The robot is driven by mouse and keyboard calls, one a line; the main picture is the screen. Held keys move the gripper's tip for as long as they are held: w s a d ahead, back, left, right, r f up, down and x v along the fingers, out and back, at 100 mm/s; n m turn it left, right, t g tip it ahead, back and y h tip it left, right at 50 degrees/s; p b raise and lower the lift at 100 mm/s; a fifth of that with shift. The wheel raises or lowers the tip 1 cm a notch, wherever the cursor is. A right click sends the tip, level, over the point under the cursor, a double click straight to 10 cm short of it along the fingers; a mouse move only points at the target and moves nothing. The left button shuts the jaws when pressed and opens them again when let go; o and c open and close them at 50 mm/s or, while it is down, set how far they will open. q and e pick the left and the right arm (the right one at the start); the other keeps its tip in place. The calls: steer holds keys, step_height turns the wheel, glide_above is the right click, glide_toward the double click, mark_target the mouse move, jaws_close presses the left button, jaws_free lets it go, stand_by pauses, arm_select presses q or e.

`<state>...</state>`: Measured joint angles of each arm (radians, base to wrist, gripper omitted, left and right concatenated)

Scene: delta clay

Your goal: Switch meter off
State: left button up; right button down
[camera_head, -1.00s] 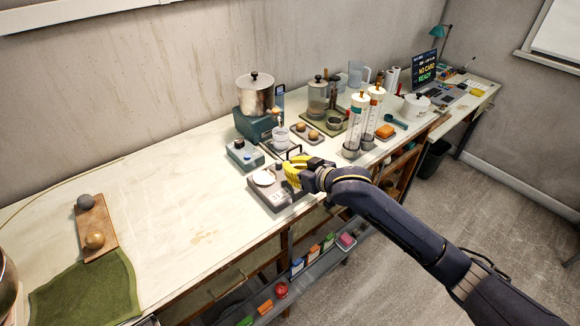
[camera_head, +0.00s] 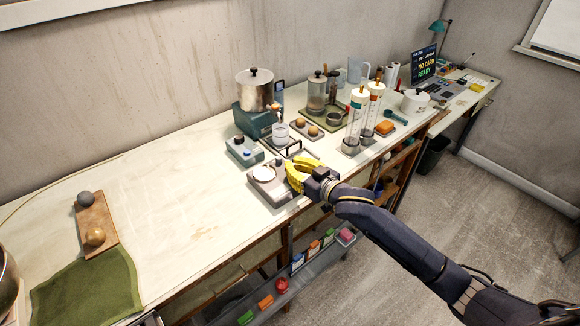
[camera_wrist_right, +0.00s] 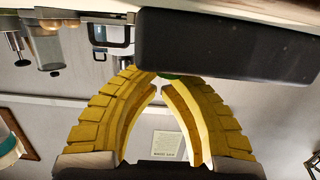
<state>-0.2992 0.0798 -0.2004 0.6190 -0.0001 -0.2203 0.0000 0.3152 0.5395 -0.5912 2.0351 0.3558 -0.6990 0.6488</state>
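No label shows which one is the meter. My right gripper (camera_head: 290,172), with yellow fingers, is over the right part of the flat device. In the right wrist view its fingers arch together, with tips meeting or nearly so (camera_wrist_right: 160,80) beside a dark bar (camera_wrist_right: 225,45) and a small green spot. Contact cannot be told. My left gripper is out of view.
A steel pot (camera_head: 255,92) on a blue-grey base stands behind. Two tall clear cylinders (camera_head: 357,118) stand to the right. A wooden board (camera_head: 97,222) with two balls and a green cloth (camera_head: 88,290) lie at left.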

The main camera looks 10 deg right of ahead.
steer(key=r, duration=0.4)
steer(key=shift+s+d+r, duration=0.1)
steer(key=shift+s+r, duration=0.05)
steer(key=shift+s, duration=0.15)
steer(key=f+v, duration=0.1)
steer(key=v, duration=0.8)
steer(key=shift+s+d+f, duration=0.15)
steer(key=shift+s+d, duration=0.1)
steer(key=shift+s, duration=0.25)
